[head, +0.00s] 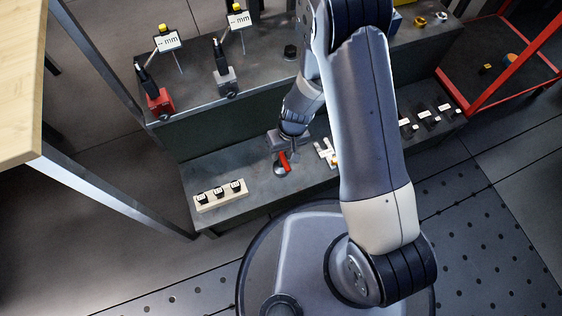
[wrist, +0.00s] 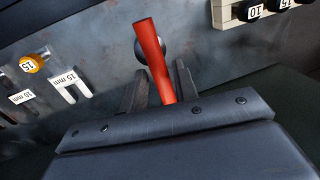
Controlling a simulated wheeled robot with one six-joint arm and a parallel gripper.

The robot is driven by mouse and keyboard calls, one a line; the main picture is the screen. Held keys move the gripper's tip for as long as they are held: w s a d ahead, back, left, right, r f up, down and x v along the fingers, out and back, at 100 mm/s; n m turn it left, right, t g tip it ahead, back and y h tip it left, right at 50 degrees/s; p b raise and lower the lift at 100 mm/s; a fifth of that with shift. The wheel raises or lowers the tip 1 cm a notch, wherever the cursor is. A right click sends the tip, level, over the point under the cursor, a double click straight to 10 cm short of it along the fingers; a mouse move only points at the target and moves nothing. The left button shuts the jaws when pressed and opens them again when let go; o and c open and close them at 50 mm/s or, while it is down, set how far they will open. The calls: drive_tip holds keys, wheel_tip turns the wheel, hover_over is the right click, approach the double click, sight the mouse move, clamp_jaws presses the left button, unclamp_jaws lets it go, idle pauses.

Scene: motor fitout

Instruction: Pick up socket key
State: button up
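The socket key (head: 284,161) has a red bar handle and a dark round metal part beneath. It is on the lower grey shelf of the bench. In the wrist view its red handle (wrist: 156,62) leans between my fingers, with the round part behind its far end. My gripper (head: 292,150) is right above the key, pointing down. In the wrist view its two dark fingers (wrist: 161,82) stand apart on either side of the handle. A gap shows on the left, and the right finger is close to the handle. The handle's near end is hidden by my gripper body.
A pale block with several black sockets (head: 220,194) lies left of the key. White gauges marked 15 mm and 10 mm (wrist: 68,84) lie on the other side. Two dial stands (head: 165,45) are on the upper shelf. A red-framed cart (head: 500,75) stands at right.

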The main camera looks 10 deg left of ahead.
clamp_jaws()
idle(0.3)
